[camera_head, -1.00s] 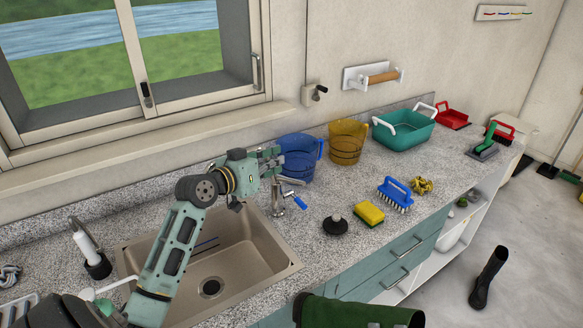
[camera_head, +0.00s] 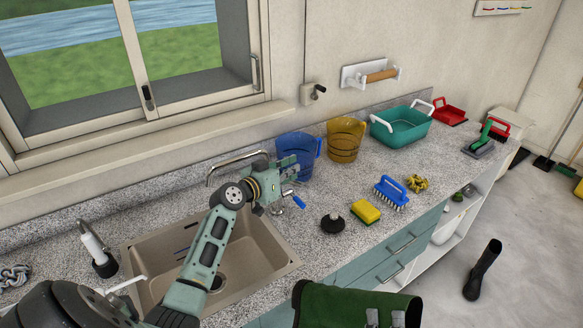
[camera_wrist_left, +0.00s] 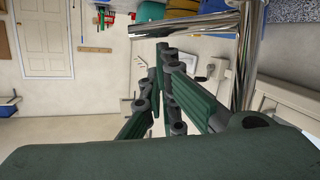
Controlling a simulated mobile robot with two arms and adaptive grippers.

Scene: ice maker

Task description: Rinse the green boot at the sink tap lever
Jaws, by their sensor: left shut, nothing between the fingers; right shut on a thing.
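The green boot (camera_head: 345,306) is at the bottom edge of the head view, in front of the counter, partly cut off. My right gripper (camera_head: 385,318) shows only as grey fingertips against the boot and is shut on it. The sink tap has a chrome spout (camera_head: 235,160), which also shows in the left wrist view (camera_wrist_left: 190,25), and a blue tap lever (camera_head: 297,200). My left gripper (camera_head: 287,165) is shut and empty, just above the lever and beside the spout. I cannot tell whether it touches the tap. Its arm partly covers the basin (camera_head: 255,262).
A blue jug (camera_head: 302,152) stands close behind my left gripper. An amber jug (camera_head: 345,140) and teal tub (camera_head: 402,128) are farther right. A black plunger-like item (camera_head: 332,224), yellow sponge (camera_head: 366,211) and blue brush (camera_head: 391,193) lie along the counter.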

